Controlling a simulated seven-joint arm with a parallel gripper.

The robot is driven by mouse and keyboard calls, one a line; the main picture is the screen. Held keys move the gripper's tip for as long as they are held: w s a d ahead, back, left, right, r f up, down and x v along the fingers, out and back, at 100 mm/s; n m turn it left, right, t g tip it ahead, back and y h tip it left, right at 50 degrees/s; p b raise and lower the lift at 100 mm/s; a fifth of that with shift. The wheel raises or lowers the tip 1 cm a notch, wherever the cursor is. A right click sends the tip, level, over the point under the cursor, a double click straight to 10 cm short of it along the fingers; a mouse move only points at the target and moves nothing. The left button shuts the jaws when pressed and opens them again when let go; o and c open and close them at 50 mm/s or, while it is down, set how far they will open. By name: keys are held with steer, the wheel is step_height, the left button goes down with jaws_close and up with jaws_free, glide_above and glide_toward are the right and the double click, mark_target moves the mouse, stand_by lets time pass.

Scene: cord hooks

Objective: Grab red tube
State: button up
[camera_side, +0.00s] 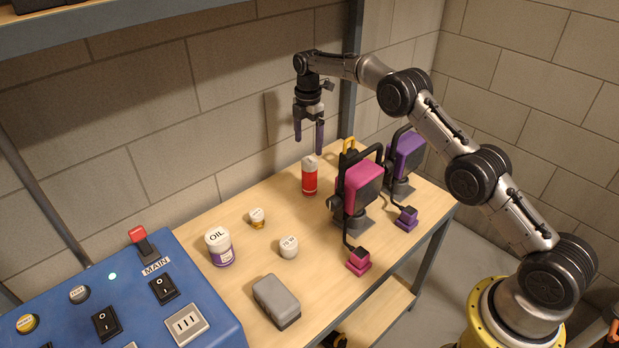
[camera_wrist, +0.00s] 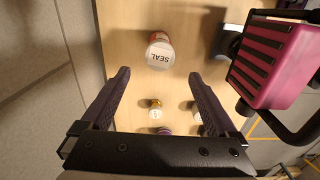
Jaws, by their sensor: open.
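The red tube (camera_side: 309,182) stands upright on the wooden bench, with a white cap on top. In the wrist view the tube (camera_wrist: 160,50) shows its white top marked SEAL and a little red side. It lies just beyond the fingertips, near the line between them. My gripper (camera_side: 309,144) points down above the tube, with its purple fingers apart and empty. In the wrist view both fingers of my gripper (camera_wrist: 159,75) show, spread wide, and nothing is between the tips.
A pink hooked device (camera_side: 361,187) stands close right of the tube, with a purple one (camera_side: 405,160) behind it. An OIL jar (camera_side: 219,247), small jars (camera_side: 288,247) and a grey box (camera_side: 277,301) stand toward the front left. The wall is close behind.

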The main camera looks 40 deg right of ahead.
mark_target(308, 161)
step_height(308, 161, down, 8)
steer(key=shift+r, duration=0.2)
steer(key=shift+d+f, duration=0.15)
steer(key=shift+f, duration=1.2)
steer(key=shift+d+f, duration=0.15)
steer(key=shift+f, duration=1.15)
steer(key=shift+r, duration=0.1)
jaws_close()
